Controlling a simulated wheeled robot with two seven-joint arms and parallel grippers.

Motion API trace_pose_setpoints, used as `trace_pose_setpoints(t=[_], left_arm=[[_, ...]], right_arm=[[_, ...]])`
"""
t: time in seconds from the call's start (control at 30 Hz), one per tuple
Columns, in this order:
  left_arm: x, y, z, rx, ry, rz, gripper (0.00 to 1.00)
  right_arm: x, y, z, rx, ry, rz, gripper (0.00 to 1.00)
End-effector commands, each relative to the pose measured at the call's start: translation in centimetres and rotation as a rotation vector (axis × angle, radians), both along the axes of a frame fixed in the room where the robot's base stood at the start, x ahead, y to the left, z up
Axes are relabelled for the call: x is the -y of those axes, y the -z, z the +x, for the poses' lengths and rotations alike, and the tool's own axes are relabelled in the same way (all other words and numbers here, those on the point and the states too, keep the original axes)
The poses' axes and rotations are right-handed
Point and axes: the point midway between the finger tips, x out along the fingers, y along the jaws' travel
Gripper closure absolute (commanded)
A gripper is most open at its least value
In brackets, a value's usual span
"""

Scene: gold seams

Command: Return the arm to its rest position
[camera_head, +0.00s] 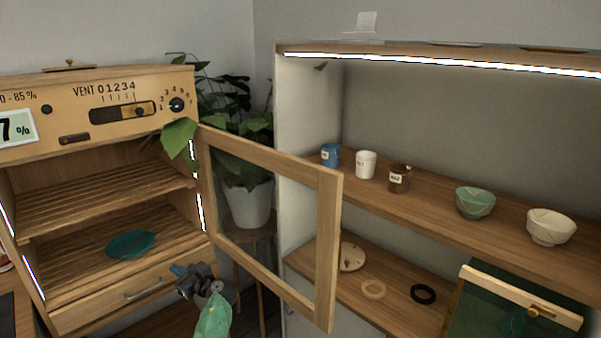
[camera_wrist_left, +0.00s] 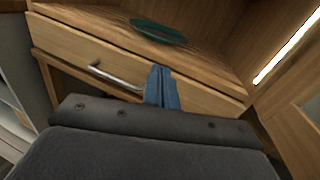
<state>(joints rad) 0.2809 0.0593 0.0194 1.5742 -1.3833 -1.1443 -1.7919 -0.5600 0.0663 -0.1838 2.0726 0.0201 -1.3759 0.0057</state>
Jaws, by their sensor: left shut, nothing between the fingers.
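My left gripper (camera_head: 194,281) is in front of the wooden cabinet's drawer, low in the head view. Its blue fingers also show in the left wrist view (camera_wrist_left: 161,88), closed together and empty. They appear just right of the drawer handle (camera_wrist_left: 113,75); whether they touch the drawer front I cannot tell. A teal dish (camera_head: 131,245) lies on the slatted shelf above the drawer, and it also shows in the left wrist view (camera_wrist_left: 158,32). My right gripper is not in view.
The cabinet's framed door (camera_head: 327,250) stands open, right of my left gripper. A potted plant (camera_head: 246,203) stands on a stool behind it. Shelves at right hold jars (camera_head: 366,165), a green bowl (camera_head: 475,203), a cracked white bowl (camera_head: 550,227) and rings (camera_head: 423,294).

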Motion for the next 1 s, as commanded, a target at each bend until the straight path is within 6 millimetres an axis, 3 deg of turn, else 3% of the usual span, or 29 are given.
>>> trace_pose_setpoints(t=[0.17, 0.33, 0.57, 0.67, 0.77, 0.87, 1.0], left_arm=[[-0.1, 0.6, -0.2, 0.25, -0.017, -0.145, 1.0], [0.2, 1.9, -0.2, 0.545, -0.047, -0.401, 1.0], [2.8, 2.3, 0.1, 0.959, -0.128, -0.829, 1.0], [4.9, 2.1, 0.3, 1.125, -0.187, -1.041, 1.0], [7.9, 3.1, -0.4, 1.256, -0.278, -1.265, 1.0], [11.6, 5.3, -2.4, 1.335, -0.409, -1.486, 1.0], [17.0, 9.5, -7.1, 1.334, -0.622, -1.727, 1.0]], right_arm=[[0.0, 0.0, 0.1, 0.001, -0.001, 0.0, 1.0], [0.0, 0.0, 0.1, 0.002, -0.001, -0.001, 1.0], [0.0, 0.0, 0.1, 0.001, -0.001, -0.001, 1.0], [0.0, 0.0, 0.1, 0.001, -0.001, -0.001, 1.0], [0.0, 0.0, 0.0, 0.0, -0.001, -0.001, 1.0], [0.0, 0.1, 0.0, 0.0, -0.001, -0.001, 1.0], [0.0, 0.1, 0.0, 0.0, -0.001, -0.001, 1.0]])
